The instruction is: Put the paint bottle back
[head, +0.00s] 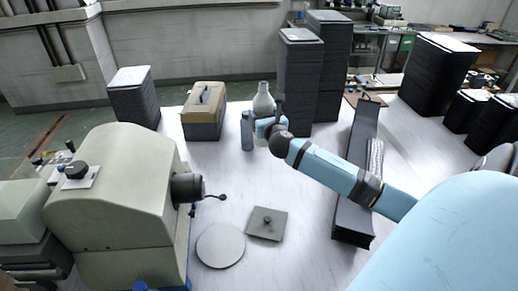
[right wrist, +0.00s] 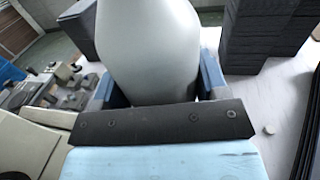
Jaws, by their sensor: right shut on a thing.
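The paint bottle (head: 263,101) is pale grey-white with a narrow neck. It stands upright towards the back of the white table, in front of the tall dark stacks. My right gripper (head: 258,128) is shut on it, with its blue fingers around the lower body. In the right wrist view the bottle (right wrist: 148,45) fills the space between the two fingers (right wrist: 152,92). The bottle's base is hidden, so I cannot tell whether it touches the table. My left gripper is not in view.
Tall dark tray stacks (head: 299,85) stand just right of the bottle. A tan box (head: 203,112) is to its left. A large beige machine (head: 115,200) fills the left. A round plate (head: 221,246) and square plate (head: 267,223) lie in front; a long dark tray (head: 352,190) lies right.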

